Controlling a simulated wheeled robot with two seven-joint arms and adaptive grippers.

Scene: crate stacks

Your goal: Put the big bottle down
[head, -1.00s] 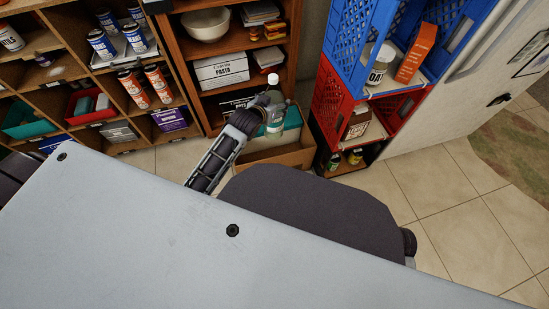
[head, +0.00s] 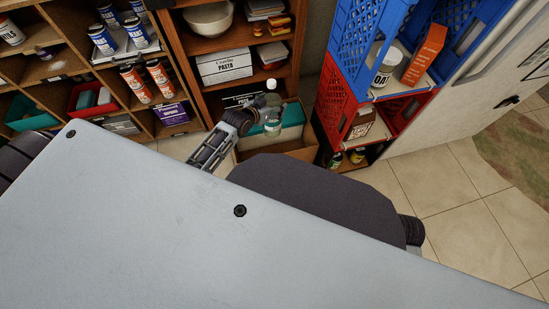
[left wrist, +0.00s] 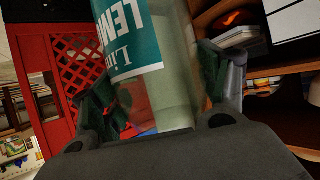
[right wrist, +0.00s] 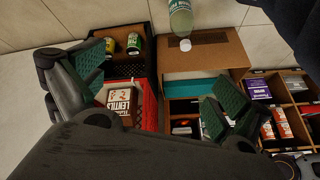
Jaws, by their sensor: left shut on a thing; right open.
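The big bottle (head: 272,117) is clear with a pale cap. My left gripper (head: 262,114) is shut on its side and holds it upright in front of the shelf. In the left wrist view the bottle (left wrist: 175,95) stands between the two fingers, with a teal and white label; its top and base are out of frame. In the right wrist view the bottle (right wrist: 181,20) shows at the top, cap towards the cardboard box. Whether its base touches anything cannot be seen. My right gripper (right wrist: 150,88) is open and empty in its wrist view; it is not visible in the head view.
A cardboard box (right wrist: 222,55) with a teal item stands by the bottle. Blue (head: 345,62) and red crates (head: 333,108) are stacked at its right, holding goods. A wooden shelf (head: 186,62) with cubbies stands behind and left. Bare tiled floor (head: 450,180) lies at right.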

